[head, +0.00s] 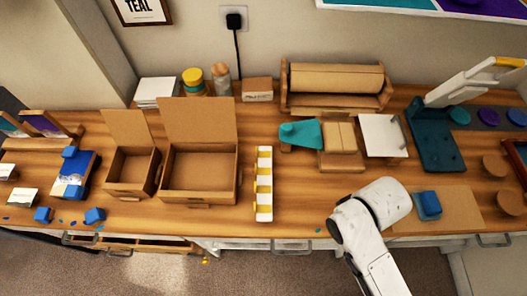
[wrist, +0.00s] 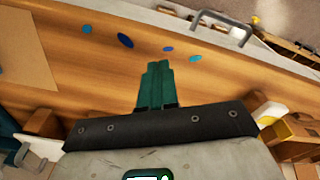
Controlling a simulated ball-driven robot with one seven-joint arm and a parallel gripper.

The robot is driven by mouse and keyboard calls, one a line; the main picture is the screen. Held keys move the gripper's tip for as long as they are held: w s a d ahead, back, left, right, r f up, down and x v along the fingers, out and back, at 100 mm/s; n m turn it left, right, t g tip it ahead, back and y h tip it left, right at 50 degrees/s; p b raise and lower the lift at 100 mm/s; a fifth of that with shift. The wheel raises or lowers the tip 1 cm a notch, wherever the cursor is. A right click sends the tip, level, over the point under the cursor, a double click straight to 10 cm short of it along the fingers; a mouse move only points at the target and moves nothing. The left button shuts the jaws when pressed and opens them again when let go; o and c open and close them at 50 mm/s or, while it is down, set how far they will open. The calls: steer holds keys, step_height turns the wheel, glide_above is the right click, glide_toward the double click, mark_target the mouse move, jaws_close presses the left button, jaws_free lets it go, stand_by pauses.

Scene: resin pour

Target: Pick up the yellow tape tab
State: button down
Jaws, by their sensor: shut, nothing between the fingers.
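Several yellow tape tabs (head: 264,189) sit in a row on a white upright strip (head: 264,153) near the bench's front edge, in the middle of the head view. The white strip with yellow bits also shows at the right edge of the wrist view (wrist: 268,113), partly cut off. My gripper (wrist: 157,66) has teal fingers, closed together and empty, over the wooden bench. In the head view my white arm hides the fingers. The gripper is apart from the strip, to its right in the head view.
Open cardboard boxes (head: 199,181) stand left of the strip. A teal tape dispenser (head: 300,134) and a white panel (head: 383,135) stand behind and right. A tan mat (head: 460,206) with a blue block (head: 428,204) lies right of my arm.

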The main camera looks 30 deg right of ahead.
mark_target(263, 152)
stand_by(0.4)
